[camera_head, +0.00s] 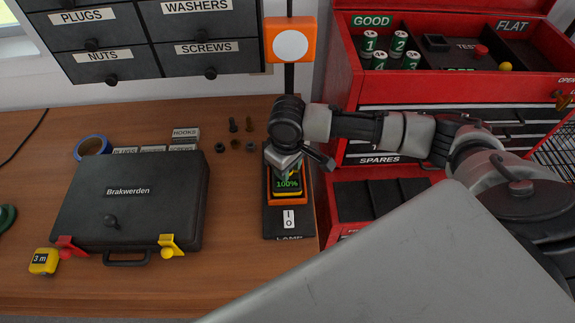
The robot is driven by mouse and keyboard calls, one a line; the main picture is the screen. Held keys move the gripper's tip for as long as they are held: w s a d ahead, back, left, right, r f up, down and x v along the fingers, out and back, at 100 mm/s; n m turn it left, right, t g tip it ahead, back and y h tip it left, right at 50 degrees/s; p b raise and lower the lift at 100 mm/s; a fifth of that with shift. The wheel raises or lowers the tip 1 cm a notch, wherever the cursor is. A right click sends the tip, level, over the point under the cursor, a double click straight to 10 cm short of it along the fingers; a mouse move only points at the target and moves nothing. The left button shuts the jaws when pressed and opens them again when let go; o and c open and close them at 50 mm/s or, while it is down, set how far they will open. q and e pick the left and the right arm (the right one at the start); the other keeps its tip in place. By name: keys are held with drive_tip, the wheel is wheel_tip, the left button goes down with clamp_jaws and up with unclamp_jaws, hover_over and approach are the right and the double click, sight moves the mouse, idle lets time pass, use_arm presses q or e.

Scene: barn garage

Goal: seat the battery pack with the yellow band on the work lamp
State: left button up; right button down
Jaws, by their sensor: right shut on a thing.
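The work lamp has an orange head with a white disc (290,46) on a dark post, and a black base (273,222) with an I/O switch and a LAMP label at the bench's right end. A dark battery pack (288,185) with a green 100% display and some yellow showing is over the orange-edged part of this base. My right gripper (289,164) is directly above the pack, shut on it, and hides its far end. I cannot tell whether the pack touches the base or is fully down. My left gripper is out of view.
A black Brakwerden case (150,190) with red and yellow clips lies left of the lamp. A tape measure (43,262), blue tape roll (93,146) and loose bolts and nuts are nearby. A red tool chest (345,90) with green batteries stands right. Wall drawers hang behind.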

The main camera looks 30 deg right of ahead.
drive_tip(key=shift+f, duration=0.35)
idle(0.3)
drive_tip(key=shift+c, duration=0.8)
unclamp_jaws()
wheel_tip(320, 180, up, 5)
drive_tip(key=p, duration=0.6)
drive_tip(key=shift+r+p, duration=0.9)
drive_tip(key=shift+p, duration=0.05)
drive_tip(key=shift+r, duration=1.1)
drive_tip(key=shift+s+f, duration=0.1)
